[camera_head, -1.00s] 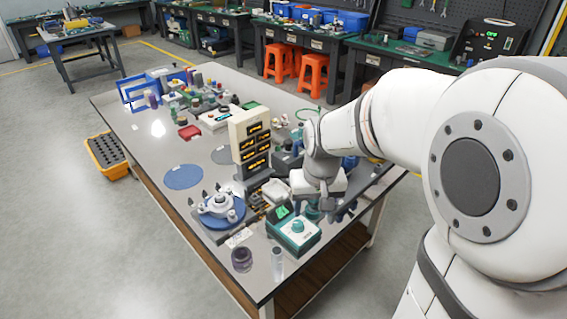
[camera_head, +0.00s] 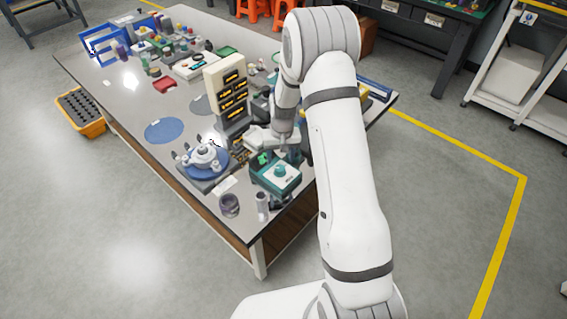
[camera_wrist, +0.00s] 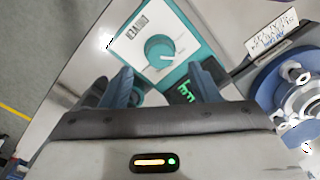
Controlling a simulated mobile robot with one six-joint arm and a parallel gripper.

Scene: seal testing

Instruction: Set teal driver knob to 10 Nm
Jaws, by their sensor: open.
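A teal box with a white top face (camera_head: 262,179) sits near the front corner of the bench. Its round teal knob (camera_head: 281,170) has a white pointer mark, clearer in the wrist view on the knob (camera_wrist: 160,50). A green-lit display (camera_wrist: 186,92) is beside the box, partly hidden by a finger; its reading is not legible. My gripper (camera_wrist: 168,70) is open and empty, its two fingers apart on the near side of the knob and not touching it.
A blue round base with a white fixture (camera_head: 203,157) stands left of the box. A dark purple ring (camera_head: 229,205) and a clear cylinder (camera_head: 262,207) stand at the bench's front edge. A cream panel tower (camera_head: 225,85) rises behind. A blue disc (camera_head: 165,130) lies on clear bench.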

